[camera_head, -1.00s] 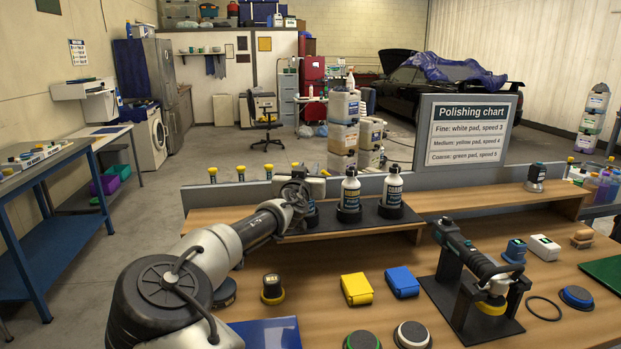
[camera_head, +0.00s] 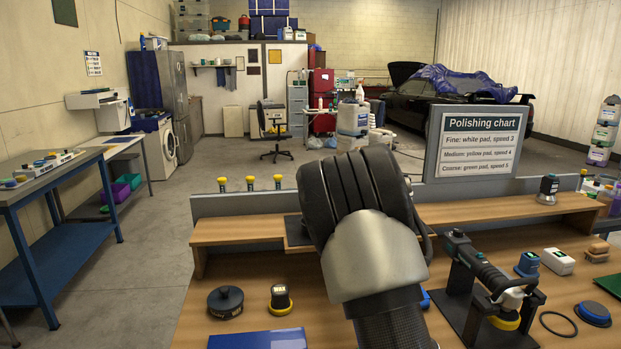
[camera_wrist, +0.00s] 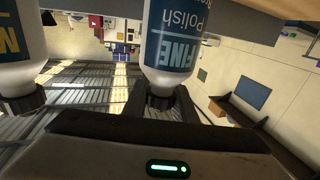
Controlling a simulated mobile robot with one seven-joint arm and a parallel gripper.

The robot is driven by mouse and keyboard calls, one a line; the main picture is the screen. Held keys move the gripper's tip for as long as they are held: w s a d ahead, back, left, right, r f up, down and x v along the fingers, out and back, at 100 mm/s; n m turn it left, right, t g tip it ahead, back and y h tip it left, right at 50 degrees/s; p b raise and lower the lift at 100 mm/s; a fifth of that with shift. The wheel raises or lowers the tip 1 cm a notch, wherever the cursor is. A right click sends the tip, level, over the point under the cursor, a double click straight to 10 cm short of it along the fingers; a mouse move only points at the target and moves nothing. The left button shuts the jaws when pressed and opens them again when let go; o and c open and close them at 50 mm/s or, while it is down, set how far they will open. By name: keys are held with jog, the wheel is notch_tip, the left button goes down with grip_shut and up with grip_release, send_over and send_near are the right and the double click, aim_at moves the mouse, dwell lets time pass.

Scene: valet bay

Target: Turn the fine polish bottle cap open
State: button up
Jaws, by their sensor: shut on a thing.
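In the wrist view the fine polish bottle (camera_wrist: 172,45) appears upside down. It is white with a blue label reading "FINE Polish". Its black cap (camera_wrist: 161,95) sits between the two dark fingers of my gripper (camera_wrist: 160,104), which is shut on it. The bottle body extends beyond the fingers. In the head view my large arm links cover the bottles and my gripper.
A second white bottle (camera_wrist: 22,50) with a black cap stands close beside in the wrist view, its label mostly cut off.

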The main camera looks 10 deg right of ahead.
jog(key=shift+f, duration=0.1)
dwell(0.3)
jog(key=o, duration=1.1)
jog(key=shift+c, duration=0.2)
jog(key=v, duration=1.7)
jog(key=shift+s+d, duration=0.2)
